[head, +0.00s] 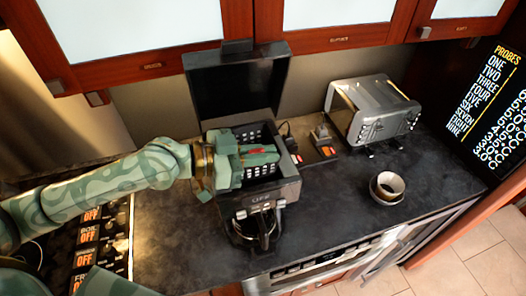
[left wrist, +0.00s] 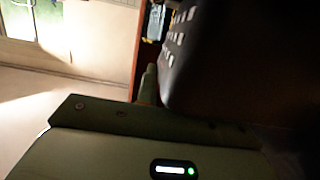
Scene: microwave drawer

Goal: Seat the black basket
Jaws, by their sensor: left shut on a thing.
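The black basket (head: 247,135), with rows of pale slots in its walls, is at the top opening of the black coffee maker (head: 286,190). The coffee maker's lid (head: 238,85) stands open behind it. My left gripper (head: 265,156) reaches in from the left and is shut on the basket, hiding part of it. I cannot tell whether the basket rests fully down in the opening. In the left wrist view the basket (left wrist: 182,42) shows as a dark slotted wall at upper right, against a gripper finger (left wrist: 148,85). My right gripper is not in view.
A glass carafe (head: 246,228) sits under the coffee maker's front. A silver toaster (head: 375,105) stands at the back right. A dark cup with a pale filter-like lining (head: 389,184) is on the counter (head: 340,205). Cabinets (head: 330,40) hang above.

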